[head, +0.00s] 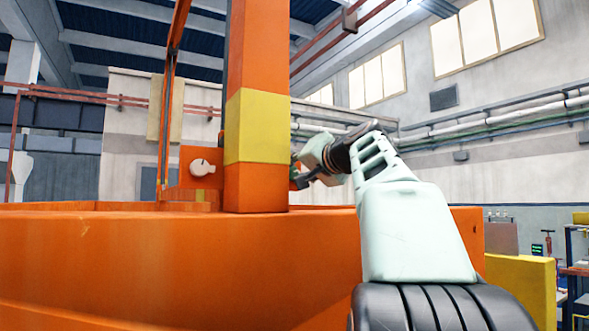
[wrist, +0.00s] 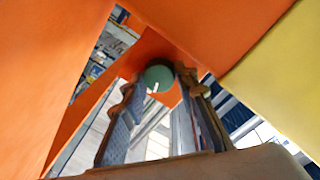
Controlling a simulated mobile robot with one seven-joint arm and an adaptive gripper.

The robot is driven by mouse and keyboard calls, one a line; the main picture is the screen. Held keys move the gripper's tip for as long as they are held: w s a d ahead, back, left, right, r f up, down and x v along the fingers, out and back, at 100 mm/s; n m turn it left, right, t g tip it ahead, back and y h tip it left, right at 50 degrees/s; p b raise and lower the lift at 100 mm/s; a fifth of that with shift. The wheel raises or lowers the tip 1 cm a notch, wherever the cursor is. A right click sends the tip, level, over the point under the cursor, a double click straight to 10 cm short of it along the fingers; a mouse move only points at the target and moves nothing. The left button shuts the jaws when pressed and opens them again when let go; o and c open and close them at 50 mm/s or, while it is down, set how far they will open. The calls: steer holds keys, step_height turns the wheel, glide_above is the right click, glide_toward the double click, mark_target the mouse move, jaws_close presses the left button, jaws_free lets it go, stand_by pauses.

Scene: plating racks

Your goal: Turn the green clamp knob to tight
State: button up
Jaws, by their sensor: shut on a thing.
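The green clamp knob (wrist: 158,74) is round and sits on an orange plate in the wrist view. A small pale mark shows near its lower edge. My gripper (wrist: 159,82) has one finger on each side of the knob and is shut on it. In the head view my gripper (head: 302,173) reaches in beside the right side of the orange and yellow post. I cannot clearly make out the green knob there, as the post and my gripper cover that spot.
An orange post with a yellow band (head: 257,125) stands left of my gripper. A white round knob (head: 203,167) on an orange plate is left of the post. A large orange tank wall (head: 170,260) fills the front. A yellow block (head: 520,285) stands at the lower right.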

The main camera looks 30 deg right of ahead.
steer(key=shift+r+m+p, duration=0.1)
steer(key=shift+m+p, duration=0.3)
steer(key=shift+m, duration=1)
steer(key=o, duration=0.9)
steer(key=s, duration=0.7)
steer(key=shift+s+a+r, duration=0.15)
steer(key=shift+s+a, duration=0.1)
steer(key=shift+s, duration=0.05)
steer(key=shift+w+m, duration=0.1)
steer(key=shift+m, duration=0.2)
